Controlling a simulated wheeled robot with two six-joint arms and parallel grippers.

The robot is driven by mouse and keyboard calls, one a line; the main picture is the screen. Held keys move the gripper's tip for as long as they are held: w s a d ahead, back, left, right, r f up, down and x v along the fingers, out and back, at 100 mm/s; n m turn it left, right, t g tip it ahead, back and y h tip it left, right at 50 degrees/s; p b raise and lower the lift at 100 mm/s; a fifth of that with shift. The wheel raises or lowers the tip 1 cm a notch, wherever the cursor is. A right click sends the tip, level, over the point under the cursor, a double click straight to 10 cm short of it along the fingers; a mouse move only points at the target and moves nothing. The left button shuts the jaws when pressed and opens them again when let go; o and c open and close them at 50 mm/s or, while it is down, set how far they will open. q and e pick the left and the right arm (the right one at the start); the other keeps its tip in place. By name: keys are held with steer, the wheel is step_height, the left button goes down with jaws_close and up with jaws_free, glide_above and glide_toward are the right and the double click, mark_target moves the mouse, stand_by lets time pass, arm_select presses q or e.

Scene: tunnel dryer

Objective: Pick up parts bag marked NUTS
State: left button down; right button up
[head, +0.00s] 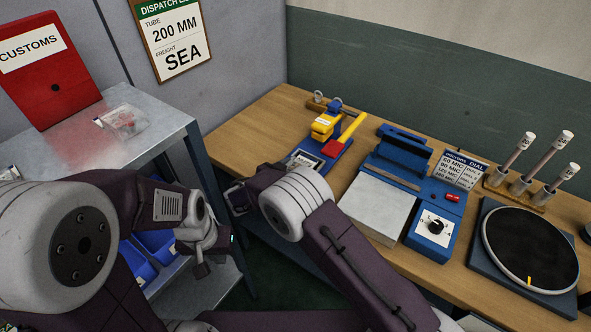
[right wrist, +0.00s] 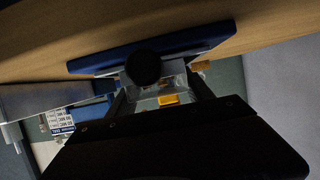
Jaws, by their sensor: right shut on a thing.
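A clear parts bag (head: 126,121) with a red mark lies on the grey metal shelf (head: 172,132) at the left in the head view. Its marking is too small to read. My right gripper (head: 238,196) is by the left edge of the wooden bench. In the right wrist view, my right gripper (right wrist: 160,95) is shut on a clear, bag-like thing (right wrist: 150,93); a yellow patch shows by it, and no marking is readable. My left gripper (head: 213,252) is beside the shelf; its jaw gap is not clear.
The wooden bench (head: 262,122) carries a yellow and blue tool (head: 327,126), a blue sealer with a dial (head: 433,229), a round black plate (head: 530,250) and a rack of tubes (head: 520,187). Blue bins (head: 153,240) sit below the shelf. A red customs box (head: 52,85) stands on it.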

mark_target(295, 167)
step_height(295, 167, up, 10)
steer(key=shift+b, duration=0.4)
